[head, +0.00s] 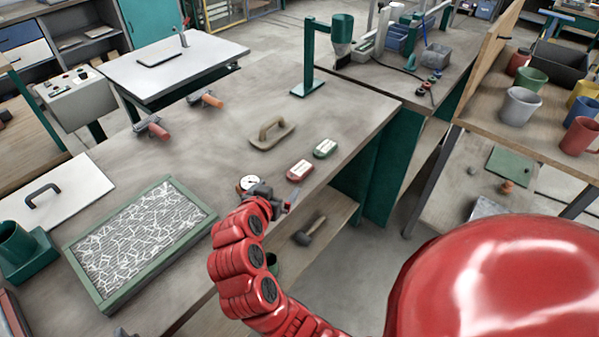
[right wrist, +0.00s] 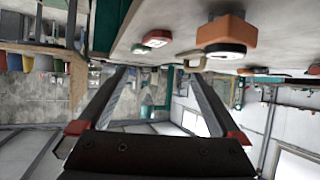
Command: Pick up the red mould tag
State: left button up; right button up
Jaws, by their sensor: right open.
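The red mould tag (head: 300,170) is a small block with a pale label, lying flat on the workbench near its right edge. It also shows in the right wrist view (right wrist: 157,38), where the bench appears upside down along the top. A similar green tag (head: 325,148) lies just behind it and shows in the wrist view (right wrist: 137,48). My right gripper (head: 290,197) is open and empty, near the bench edge on the near side of the red tag. The wrist view shows its two fingers (right wrist: 160,78) spread with nothing between them. My left gripper is not in view.
A wooden-handled float (head: 270,133) lies behind the tags. A green-framed tray (head: 78,258) is at left. A mallet (head: 310,231) lies on the lower shelf.

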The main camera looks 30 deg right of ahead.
jog(key=p, duration=0.4)
send_near(299, 170)
jog(key=shift+w+d+f, duration=0.3)
jog(key=shift+w+d, duration=0.2)
jog(key=shift+w, duration=0.2)
jog(key=shift+w+d+f, duration=0.3)
jog(key=shift+w+d, duration=0.05)
jog(key=shift+w+d+f+p, duration=0.25)
jog(key=shift+d+p, duration=0.2)
jog(key=shift+p, duration=0.2)
jog(key=p+x, duration=0.1)
jog(key=x, duration=0.2)
jog(key=shift+d+p, duration=0.1)
jog(key=shift+p, duration=0.25)
jog(key=shift+w+d+f, duration=0.3)
jog(key=shift+f, duration=0.05)
jog(key=shift+c, duration=0.3)
